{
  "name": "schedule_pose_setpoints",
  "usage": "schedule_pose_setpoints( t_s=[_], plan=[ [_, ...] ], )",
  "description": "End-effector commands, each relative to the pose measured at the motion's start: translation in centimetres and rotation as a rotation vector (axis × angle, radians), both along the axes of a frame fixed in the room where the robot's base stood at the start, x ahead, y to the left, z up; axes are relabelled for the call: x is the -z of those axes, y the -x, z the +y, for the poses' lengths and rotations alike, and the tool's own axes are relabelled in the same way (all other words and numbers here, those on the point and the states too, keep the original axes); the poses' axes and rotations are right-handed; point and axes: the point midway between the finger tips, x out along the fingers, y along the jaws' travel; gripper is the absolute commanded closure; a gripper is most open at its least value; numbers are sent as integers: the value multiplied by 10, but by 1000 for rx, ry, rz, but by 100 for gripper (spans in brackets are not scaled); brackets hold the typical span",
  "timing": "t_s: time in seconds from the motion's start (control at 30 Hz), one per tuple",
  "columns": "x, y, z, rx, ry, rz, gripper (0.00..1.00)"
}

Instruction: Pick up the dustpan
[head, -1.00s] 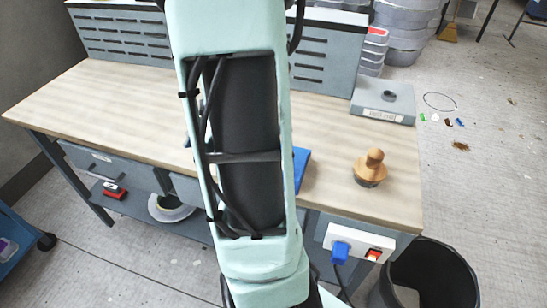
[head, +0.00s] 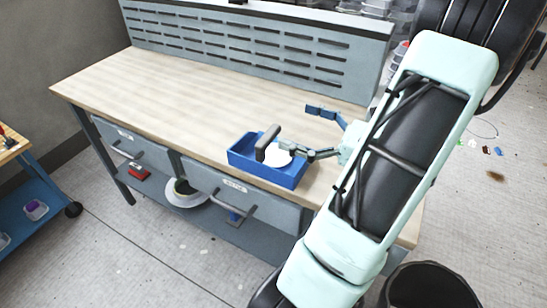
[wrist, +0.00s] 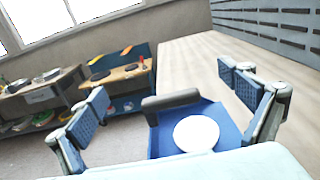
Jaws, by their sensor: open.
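A blue, shallow, tray-like thing (head: 268,175) with a dark grey handle bar lies on the workbench near its front edge; it may be the dustpan, but I cannot tell for sure. A white round disc (head: 277,157) shows in it. In the wrist view the blue thing (wrist: 228,132) is ahead at lower centre, with its dark handle (wrist: 171,99) at the far left side. My gripper (head: 305,130) is open and empty, its two fingers spread wide beside and above the right end of the blue thing. The lower finger overlaps that end in the head view; I cannot tell whether they touch.
The workbench top (head: 160,85) is clear to the left. A slotted grey back panel (head: 250,45) runs behind it. A red item (head: 137,172) and a white ring-shaped item (head: 184,199) are on the lower shelf. A black bin (head: 430,290) stands at the right.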

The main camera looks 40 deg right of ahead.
Motion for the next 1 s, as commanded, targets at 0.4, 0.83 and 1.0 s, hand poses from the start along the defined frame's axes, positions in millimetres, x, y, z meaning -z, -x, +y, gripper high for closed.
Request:
schedule_pose_setpoints(
  t_s=[0.4,0.83,1.0],
  plan=[
    [63,-11,6,-6,4,1,4],
    [64,-53,23,-6,2,3,4],
    [64,-68,29,-2,3,3,4]
  ],
)
